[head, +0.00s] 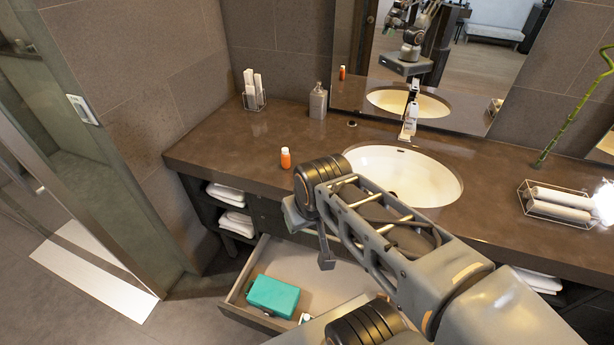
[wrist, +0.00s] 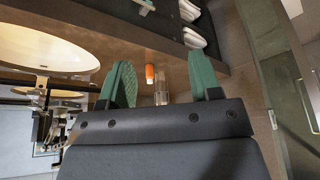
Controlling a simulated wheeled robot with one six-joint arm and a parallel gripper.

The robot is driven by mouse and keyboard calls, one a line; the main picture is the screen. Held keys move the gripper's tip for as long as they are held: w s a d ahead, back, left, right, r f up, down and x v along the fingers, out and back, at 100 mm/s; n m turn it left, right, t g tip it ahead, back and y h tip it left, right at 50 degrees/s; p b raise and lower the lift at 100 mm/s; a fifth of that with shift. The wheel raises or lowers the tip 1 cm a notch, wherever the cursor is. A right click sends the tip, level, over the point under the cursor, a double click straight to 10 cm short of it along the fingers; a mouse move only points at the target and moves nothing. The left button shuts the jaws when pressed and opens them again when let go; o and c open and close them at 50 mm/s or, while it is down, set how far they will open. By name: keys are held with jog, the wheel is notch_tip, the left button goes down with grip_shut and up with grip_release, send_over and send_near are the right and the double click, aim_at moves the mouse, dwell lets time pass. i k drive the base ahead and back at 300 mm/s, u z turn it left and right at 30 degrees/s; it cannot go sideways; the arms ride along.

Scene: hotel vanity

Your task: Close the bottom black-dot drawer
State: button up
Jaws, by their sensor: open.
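The pulled-out drawer (head: 235,297) under the vanity counter is open, with a pale interior. A teal box (head: 273,296) lies inside it, and a small light item sits near its front, partly hidden by my arm. I cannot make out a black dot on the drawer; my arm covers its right part. My gripper (wrist: 163,80) is open and empty in the wrist view, with two green fingers spread apart. In the head view it is mostly hidden behind my arm, near the counter's front edge and above the drawer.
The brown counter (head: 215,150) holds an orange bottle (head: 285,158), a grey soap bottle (head: 318,101), a sink (head: 420,175) and a wire towel basket (head: 548,206). Folded white towels (head: 228,194) sit on shelves left of the drawer. A glass panel (head: 75,80) stands at left. Floor is clear left of the drawer.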

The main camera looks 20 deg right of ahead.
aim_at(295, 265)
jog(key=u, duration=0.25)
jog(key=k, duration=1.25)
jog(key=u, duration=0.25)
jog(key=i, duration=0.35)
jog(key=u, duration=1.6)
